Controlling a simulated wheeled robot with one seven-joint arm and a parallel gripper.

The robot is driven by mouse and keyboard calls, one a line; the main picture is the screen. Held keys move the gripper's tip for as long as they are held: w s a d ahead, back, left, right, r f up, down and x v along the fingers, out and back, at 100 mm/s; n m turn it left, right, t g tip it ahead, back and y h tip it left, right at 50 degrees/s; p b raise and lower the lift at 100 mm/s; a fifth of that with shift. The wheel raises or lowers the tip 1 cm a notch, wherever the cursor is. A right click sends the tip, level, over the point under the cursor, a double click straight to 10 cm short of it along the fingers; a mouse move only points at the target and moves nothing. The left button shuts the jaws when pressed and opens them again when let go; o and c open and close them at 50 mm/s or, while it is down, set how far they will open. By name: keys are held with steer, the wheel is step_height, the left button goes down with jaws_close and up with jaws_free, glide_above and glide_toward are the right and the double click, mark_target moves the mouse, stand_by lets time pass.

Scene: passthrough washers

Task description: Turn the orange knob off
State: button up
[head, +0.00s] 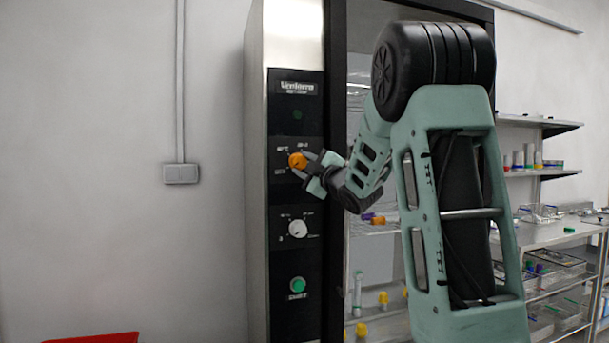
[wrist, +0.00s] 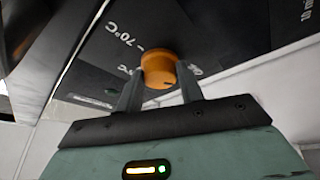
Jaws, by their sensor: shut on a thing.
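The orange knob (head: 297,160) is on the upper part of the black control panel, in the left half of the head view. In the wrist view the orange knob (wrist: 160,68) sits between my two fingers, with a dark mark low on its face. Printed marks, including 70°C, surround it. My gripper (head: 314,172) reaches the knob from the right, and it shows in the wrist view (wrist: 160,88) with a finger on each side, shut on the knob. The fingers partly hide the print around the knob.
Below the orange knob are a white knob (head: 298,229) and a green button (head: 298,285) on the same panel. Right of the panel is a glass-fronted compartment with bottles. A shelf rack (head: 545,235) stands at the right. A red object (head: 95,338) is at the lower left.

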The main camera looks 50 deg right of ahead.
steer(key=shift+r+n, duration=0.1)
steer(key=shift+n, duration=0.4)
steer(key=o, duration=1)
steer(key=b+v, duration=0.4)
steer(key=v, duration=1.3)
steer(key=shift+s+b, duration=0.25)
steer(key=shift+b, duration=0.15)
steer(key=shift+d, duration=0.1)
